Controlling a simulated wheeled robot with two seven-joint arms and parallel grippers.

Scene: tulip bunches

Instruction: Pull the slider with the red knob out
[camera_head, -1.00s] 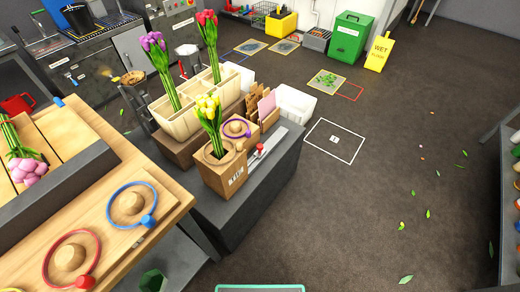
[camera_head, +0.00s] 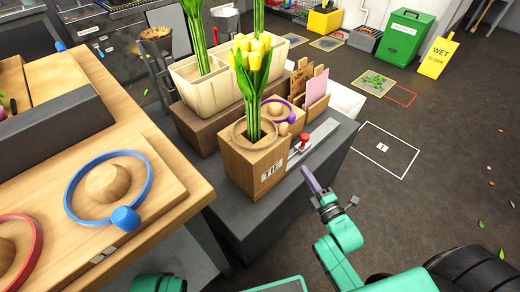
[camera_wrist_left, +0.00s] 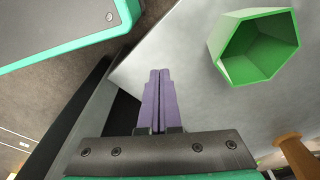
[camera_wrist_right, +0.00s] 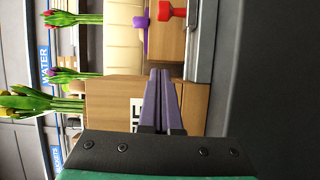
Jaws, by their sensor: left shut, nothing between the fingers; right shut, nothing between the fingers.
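The red knob (camera_head: 304,139) stands on a pale slider strip (camera_head: 324,132) on the dark grey table top, right of the wooden box (camera_head: 268,178) that holds yellow tulips. The knob also shows at the top of the right wrist view (camera_wrist_right: 172,12). My right gripper (camera_head: 307,172) is shut and empty, its purple fingers short of the knob and apart from it. Its fingers also show in the right wrist view (camera_wrist_right: 159,72). My left gripper (camera_wrist_left: 159,73) is shut and empty in the left wrist view, near a green hexagonal cup (camera_wrist_left: 254,47).
A purple ring (camera_head: 292,113) and a card holder (camera_head: 302,80) stand behind the knob. A cream divided planter (camera_head: 212,88) stands behind the tulip box. A wooden bench with a blue ring (camera_head: 148,184) is at left. Floor at right is mostly open.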

